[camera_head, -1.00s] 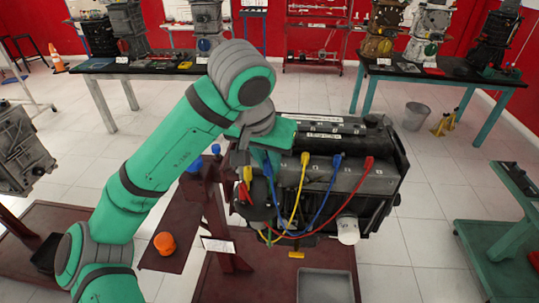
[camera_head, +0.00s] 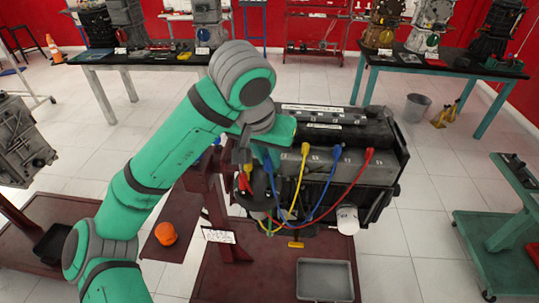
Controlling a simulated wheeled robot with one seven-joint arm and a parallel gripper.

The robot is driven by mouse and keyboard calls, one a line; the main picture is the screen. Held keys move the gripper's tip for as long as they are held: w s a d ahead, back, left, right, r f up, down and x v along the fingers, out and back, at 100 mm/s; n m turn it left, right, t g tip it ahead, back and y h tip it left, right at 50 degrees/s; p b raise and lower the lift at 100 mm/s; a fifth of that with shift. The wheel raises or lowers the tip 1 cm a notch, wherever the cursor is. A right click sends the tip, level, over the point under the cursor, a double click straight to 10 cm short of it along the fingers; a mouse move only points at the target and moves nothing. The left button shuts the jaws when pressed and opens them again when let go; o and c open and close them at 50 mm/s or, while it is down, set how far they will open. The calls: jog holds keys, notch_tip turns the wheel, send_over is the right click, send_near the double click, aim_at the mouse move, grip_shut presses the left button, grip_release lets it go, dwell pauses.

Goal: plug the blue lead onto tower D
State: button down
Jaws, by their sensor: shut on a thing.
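The engine (camera_head: 375,173) stands on a dark red stand. The blue lead (camera_head: 327,190) has one boot on the engine's top among the plug positions and loops down to the left. Its other end rises to just under my gripper (camera_head: 268,158), which is shut on it. My green hand and wrist hide the fingertips and the grip. The dark distributor cap (camera_head: 258,190) is just below and left of the gripper. A yellow and a red boot show at its left side. I cannot read the tower letters, so tower D is not identifiable. Contact between blue lead and cap cannot be told.
A yellow lead (camera_head: 301,177) and a red lead (camera_head: 345,196) cross close to the blue one. A green lead shows low by the cap. A green cart (camera_head: 505,232) stands right.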

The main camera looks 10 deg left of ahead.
jog(key=shift+f, duration=2.6)
jog(key=shift+f, duration=0.9)
dwell(0.4)
jog(key=c, duration=1.6)
grip_release()
jog(key=shift+o, duration=0.2)
